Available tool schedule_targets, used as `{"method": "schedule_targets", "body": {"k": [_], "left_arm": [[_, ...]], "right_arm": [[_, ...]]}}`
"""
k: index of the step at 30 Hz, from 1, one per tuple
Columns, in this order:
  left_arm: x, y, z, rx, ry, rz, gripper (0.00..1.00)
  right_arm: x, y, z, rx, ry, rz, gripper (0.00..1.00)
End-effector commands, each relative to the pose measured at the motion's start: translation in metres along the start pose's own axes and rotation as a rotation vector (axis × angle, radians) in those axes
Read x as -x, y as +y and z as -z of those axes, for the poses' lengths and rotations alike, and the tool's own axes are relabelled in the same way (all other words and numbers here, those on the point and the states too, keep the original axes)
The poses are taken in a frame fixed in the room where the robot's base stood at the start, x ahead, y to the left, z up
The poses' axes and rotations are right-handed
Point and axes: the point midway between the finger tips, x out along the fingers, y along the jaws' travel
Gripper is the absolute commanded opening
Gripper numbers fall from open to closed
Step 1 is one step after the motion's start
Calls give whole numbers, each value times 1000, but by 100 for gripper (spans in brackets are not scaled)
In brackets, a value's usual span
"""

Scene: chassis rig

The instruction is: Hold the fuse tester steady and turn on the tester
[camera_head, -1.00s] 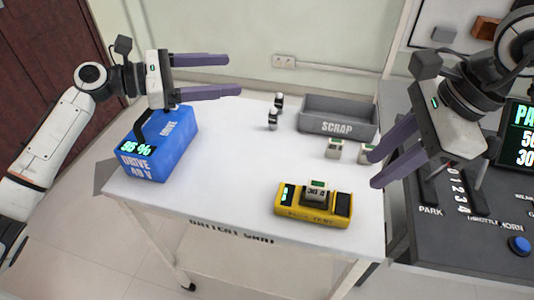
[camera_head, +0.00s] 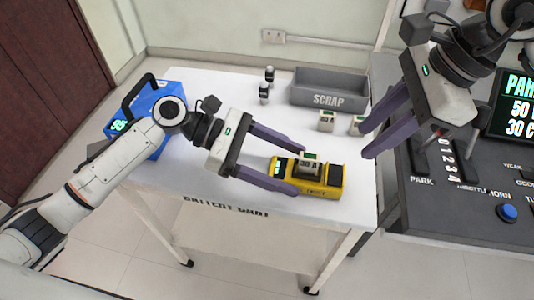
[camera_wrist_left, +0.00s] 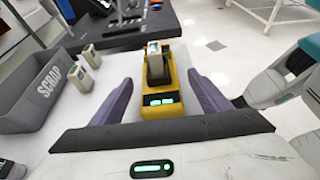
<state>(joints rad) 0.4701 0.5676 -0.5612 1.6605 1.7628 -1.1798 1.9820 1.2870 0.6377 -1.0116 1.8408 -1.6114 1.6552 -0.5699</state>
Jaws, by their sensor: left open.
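The yellow fuse tester (camera_head: 320,190) lies on the white cart near its front right corner. A small grey fuse (camera_head: 309,163) with a green label stands in its top. My left gripper (camera_head: 300,168) is open, its two purple fingers reaching to the tester's left end, one on each side. In the left wrist view the tester (camera_wrist_left: 162,105) lies between the spread fingers, with visible gaps, and its small green displays are lit. My right gripper (camera_head: 366,140) is open and empty, above and to the right of the tester.
A grey scrap bin (camera_head: 328,90) stands at the back of the cart, with two small fuses (camera_head: 327,121) in front of it. Two small dark-and-white cylinders (camera_head: 265,92) stand left of it. A blue drive battery (camera_head: 155,135) is at the left. A dark control console (camera_head: 460,215) borders the right.

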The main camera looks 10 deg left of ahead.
Motion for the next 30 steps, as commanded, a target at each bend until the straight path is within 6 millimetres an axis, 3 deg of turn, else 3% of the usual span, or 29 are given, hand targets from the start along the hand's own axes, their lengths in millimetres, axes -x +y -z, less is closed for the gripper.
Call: {"method": "schedule_targets", "body": {"k": [3, 9, 20, 29, 30], "left_arm": [[-20, 0, 0, 1, -1, 0, 70], [-41, 1, 0, 1, -1, -2, 70], [-46, 1, 0, 1, 0, -2, 70], [-46, 1, 0, 1, 0, -2, 22], [-46, 1, 0, 1, 0, -2, 22]], "right_arm": [[0, 0, 0, 0, 0, 0, 31], [0, 0, 0, 0, 0, 0, 31], [0, 0, 0, 0, 0, 0, 31], [0, 0, 0, 0, 0, 0, 31], [0, 0, 0, 1, 0, 0, 24]]}}
